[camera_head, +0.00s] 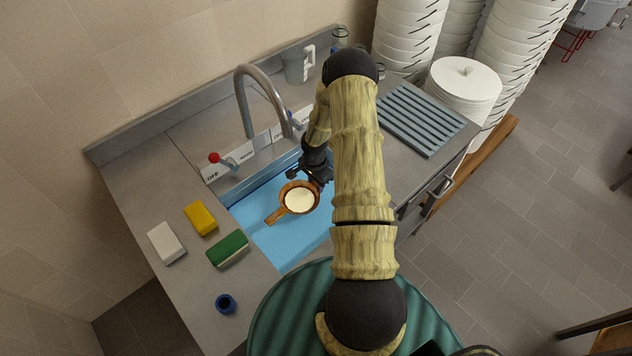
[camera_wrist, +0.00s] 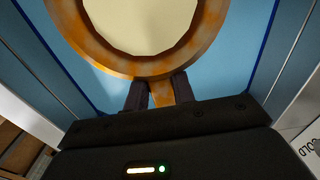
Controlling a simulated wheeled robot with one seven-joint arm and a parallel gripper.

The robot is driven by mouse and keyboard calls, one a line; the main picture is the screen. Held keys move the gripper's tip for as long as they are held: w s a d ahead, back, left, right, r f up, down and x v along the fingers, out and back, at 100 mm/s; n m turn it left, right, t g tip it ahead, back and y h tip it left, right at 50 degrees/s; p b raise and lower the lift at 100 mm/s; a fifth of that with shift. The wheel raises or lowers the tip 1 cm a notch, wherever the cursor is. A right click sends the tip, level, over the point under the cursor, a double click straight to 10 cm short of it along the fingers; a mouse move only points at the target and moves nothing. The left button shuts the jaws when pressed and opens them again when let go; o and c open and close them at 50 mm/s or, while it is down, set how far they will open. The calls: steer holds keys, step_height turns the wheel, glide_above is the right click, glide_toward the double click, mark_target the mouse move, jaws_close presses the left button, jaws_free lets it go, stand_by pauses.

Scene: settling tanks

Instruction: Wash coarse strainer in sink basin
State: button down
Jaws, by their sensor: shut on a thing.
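The coarse strainer (camera_head: 298,198) is a round brown ring with a cream centre and a handle pointing to the lower left. It is over the blue sink basin (camera_head: 276,240); whether it touches the bottom, I cannot tell. My gripper (camera_head: 306,177) is shut on the strainer at its upper right side. In the wrist view the fingers (camera_wrist: 160,93) hold a short brown part below the ring (camera_wrist: 148,68), whose rim looks patchy orange. The curved grey tap (camera_head: 245,90) stands behind the basin, its spout end above and behind the strainer. No water shows.
A red-knobbed lever (camera_head: 214,158) stands by an OFF label at the basin's back left. A ribbed rack (camera_head: 420,117) lies at right.

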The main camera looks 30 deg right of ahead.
steer(key=shift+f+b, duration=2.05)
steer(key=shift+f, duration=1.6)
steer(key=shift+s+a, duration=0.15)
steer(key=shift+a, duration=0.55)
steer(key=shift+d, duration=0.1)
steer(key=shift+w+d+p, duration=0.2)
steer(key=shift+d+p, duration=0.35)
steer(key=shift+d, duration=0.1)
step_height(320, 180, up, 16)
steer(key=p, duration=1.5)
